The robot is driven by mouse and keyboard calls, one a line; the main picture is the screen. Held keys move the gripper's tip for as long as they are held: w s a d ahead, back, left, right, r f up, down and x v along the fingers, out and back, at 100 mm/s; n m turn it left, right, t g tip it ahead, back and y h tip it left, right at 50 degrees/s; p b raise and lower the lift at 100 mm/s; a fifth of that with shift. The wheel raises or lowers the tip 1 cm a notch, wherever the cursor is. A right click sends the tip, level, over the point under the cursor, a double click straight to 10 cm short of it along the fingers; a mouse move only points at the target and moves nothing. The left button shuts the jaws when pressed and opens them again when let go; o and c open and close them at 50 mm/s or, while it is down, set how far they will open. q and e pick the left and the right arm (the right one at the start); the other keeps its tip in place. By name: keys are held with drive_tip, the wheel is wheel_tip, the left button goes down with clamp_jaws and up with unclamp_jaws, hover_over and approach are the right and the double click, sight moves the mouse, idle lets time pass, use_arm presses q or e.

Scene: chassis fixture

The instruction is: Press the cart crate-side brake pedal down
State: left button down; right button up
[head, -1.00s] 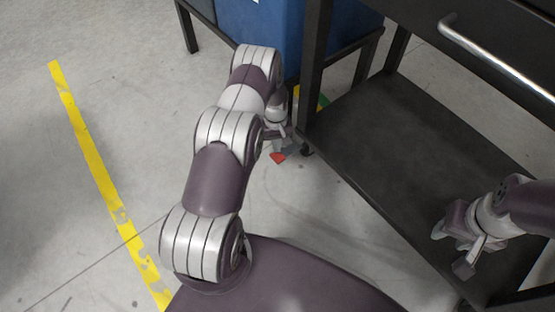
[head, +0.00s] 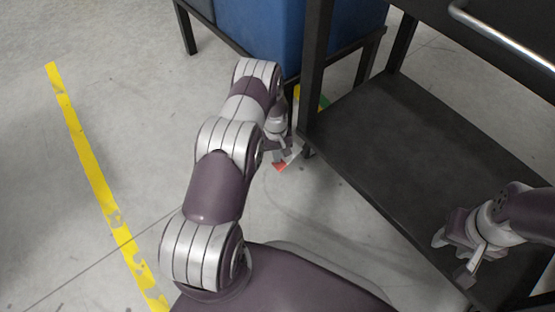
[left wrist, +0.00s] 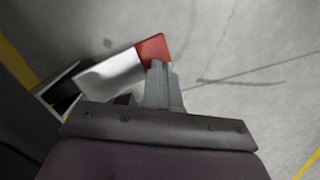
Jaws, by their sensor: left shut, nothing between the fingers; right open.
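The brake pedal has a red pad (head: 280,167) low over the floor, beside the foot of the cart's near-left post. In the left wrist view the red pad (left wrist: 153,46) sits at the end of a pale grey lever (left wrist: 108,73). My left gripper (head: 284,158) points down, shut and empty, right at the pad. In the left wrist view its closed fingertips (left wrist: 160,67) overlap the pad's near edge; I cannot tell whether they touch it. My right gripper (head: 456,258) is open and empty above the cart's lower shelf (head: 400,135).
A blue crate (head: 255,35) on a dark stand (head: 215,42) stands behind the pedal. The cart's dark post (head: 315,70) rises close to my left gripper's right. A metal handle (head: 500,35) runs along the cart top. The floor left of my arm is clear, with a yellow line (head: 90,165).

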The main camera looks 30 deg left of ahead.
use_arm(q)
drive_tip(key=shift+w+a+r+b, duration=0.3)
drive_tip(key=shift+w+a+b, duration=0.2)
drive_tip(key=shift+w, duration=0.1)
drive_tip(key=shift+w+a+r+b, duration=0.3)
drive_tip(key=shift+w+a+b, duration=0.2)
drive_tip(key=shift+w, duration=0.1)
drive_tip(key=shift+r, duration=0.1)
wheel_tip(320, 180, up, 12)
drive_tip(key=w+p, duration=0.1)
drive_tip(key=p, duration=0.6)
drive_tip(key=shift+a+r+p, duration=0.2)
drive_tip(key=shift+a+p, duration=0.15)
